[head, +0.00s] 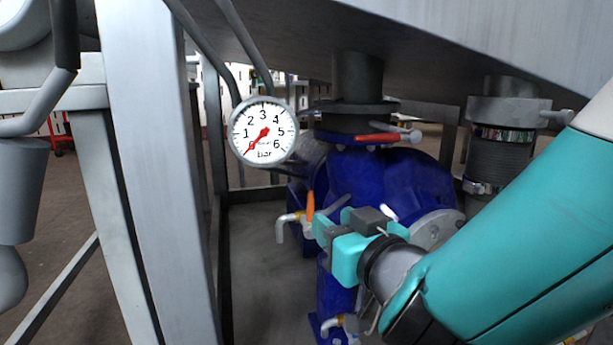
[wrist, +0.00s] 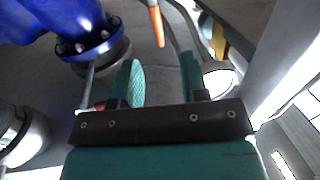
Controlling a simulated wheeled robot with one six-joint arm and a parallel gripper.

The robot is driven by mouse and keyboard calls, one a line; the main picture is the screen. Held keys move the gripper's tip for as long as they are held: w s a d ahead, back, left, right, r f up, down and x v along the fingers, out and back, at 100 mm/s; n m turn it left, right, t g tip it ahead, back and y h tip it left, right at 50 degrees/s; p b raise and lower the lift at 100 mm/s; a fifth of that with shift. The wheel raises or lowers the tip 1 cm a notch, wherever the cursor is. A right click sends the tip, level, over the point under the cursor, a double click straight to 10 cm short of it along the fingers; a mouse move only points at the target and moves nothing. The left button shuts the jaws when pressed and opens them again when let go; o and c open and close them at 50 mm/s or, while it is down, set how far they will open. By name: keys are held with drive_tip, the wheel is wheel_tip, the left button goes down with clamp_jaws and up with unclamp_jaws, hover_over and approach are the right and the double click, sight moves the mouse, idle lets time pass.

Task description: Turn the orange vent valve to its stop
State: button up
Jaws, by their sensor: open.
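The orange vent valve handle (head: 310,206) stands roughly upright in the head view, above a small pale valve body with a bent spout (head: 283,228). It is on the near side of the blue pump. My gripper (head: 331,220) is just right of the handle, its fingers pointing left towards it. In the wrist view the orange handle (wrist: 157,24) shows at the top, beyond the tips of my open gripper (wrist: 162,70) and roughly in line with the gap. Nothing is between the fingers.
A round gauge (head: 263,132) hangs up left, its red needle near 0. The blue pump (head: 400,180) fills the space behind my gripper. A red-handled valve (head: 378,138) is above it. A grey steel post (head: 160,170) stands left, and a sloping grey panel (head: 480,40) overhangs.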

sight(313, 204)
drive_tip(key=p+x, duration=0.4)
drive_tip(key=x, duration=0.6)
drive_tip(key=shift+w, duration=0.3)
drive_tip(key=shift+c, duration=0.2)
clamp_jaws()
